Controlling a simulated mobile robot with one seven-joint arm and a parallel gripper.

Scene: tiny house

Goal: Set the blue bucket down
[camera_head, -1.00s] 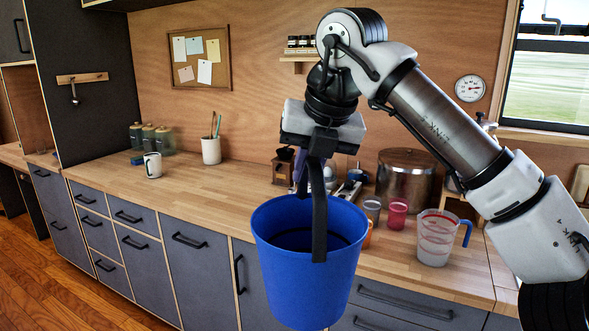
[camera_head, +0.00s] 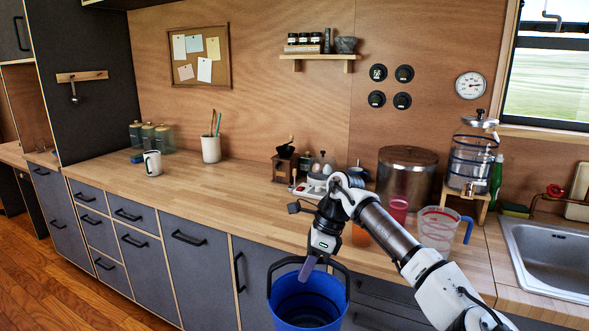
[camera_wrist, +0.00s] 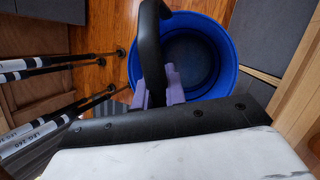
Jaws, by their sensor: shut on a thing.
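The blue bucket (camera_head: 327,300) is low in the head view, in front of the drawers and below the counter top. Its lower part is cut off by the frame, so I cannot tell whether it touches the floor. My gripper (camera_head: 309,268) is above its mouth, with the purple fingers pointing down. In the wrist view the purple fingers (camera_wrist: 160,88) are shut on the bucket's black handle (camera_wrist: 150,45). The open bucket also shows in the wrist view (camera_wrist: 229,55), and it looks empty.
The wooden counter (camera_head: 215,190) runs above grey cabinets (camera_head: 195,270) close behind the bucket. A clear measuring jug (camera_head: 437,228), red cup (camera_head: 398,209) and large pot (camera_head: 405,172) stand near my arm. Wooden floor (camera_wrist: 92,80) shows beside the bucket in the wrist view.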

